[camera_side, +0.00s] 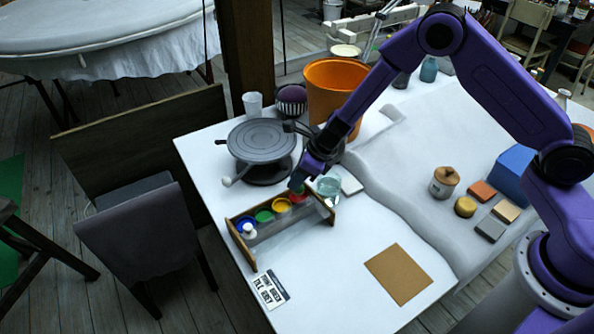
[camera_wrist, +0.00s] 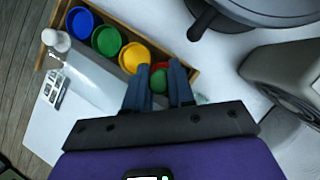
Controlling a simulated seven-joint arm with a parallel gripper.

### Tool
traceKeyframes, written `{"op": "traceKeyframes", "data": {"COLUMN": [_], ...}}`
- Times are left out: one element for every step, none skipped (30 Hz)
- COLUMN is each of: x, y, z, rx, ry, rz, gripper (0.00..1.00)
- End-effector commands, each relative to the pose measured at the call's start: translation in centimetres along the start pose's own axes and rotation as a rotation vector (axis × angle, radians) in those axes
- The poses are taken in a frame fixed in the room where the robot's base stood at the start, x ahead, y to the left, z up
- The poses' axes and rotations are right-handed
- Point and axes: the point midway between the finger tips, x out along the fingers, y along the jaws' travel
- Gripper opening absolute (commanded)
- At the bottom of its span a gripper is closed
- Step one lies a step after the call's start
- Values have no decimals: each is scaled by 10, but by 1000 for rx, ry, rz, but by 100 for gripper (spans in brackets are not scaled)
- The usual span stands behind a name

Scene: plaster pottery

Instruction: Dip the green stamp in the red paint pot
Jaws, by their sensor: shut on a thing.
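The green stamp (camera_wrist: 158,82) is between the two fingers of my gripper (camera_wrist: 157,92) in the wrist view, and the fingers are shut on it. In the side view my gripper (camera_side: 300,180) points down over the far right end of the paint rack. The red paint pot (camera_side: 300,196) is directly below the fingers there. In the wrist view the red pot (camera_wrist: 160,66) shows just beyond the stamp, partly hidden by the fingers. I cannot tell whether the stamp touches the paint.
Yellow (camera_side: 282,205), green (camera_side: 264,215) and blue (camera_side: 245,224) pots stand in the wooden rack (camera_side: 246,257). A turntable (camera_side: 258,138) stands behind, and a glass jar (camera_side: 328,186) stands right of the rack.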

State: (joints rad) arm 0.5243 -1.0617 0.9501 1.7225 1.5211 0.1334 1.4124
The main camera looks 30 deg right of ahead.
Motion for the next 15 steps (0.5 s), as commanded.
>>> {"op": "traceKeyframes", "data": {"x": [4,6,9,11,13,15,17,19,21,23,24,26,27,28,29], "y": [-1,0,0,-1,0,-1,-1,-1,-1,-1,-1,-1,-1,-1,-1], "z": [-3,-4,-5,-6,-8,-8,-9,-10,-12,-12,-12,-13,-14,-15,-15], "rx": [0,0,0,1,1,-1,-1,0,1,1,0,-1,-1,-1,0], "ry": [1,1,1,1,1,1,0,1,1,0,0,0,1,1,0], "rz": [0,0,0,-1,0,-1,-1,-1,-1,-1,-1,-1,-1,-1,-1], "gripper": [0,0,0,0,0,0,0,0,0,0,0,0,0,0,0]}}
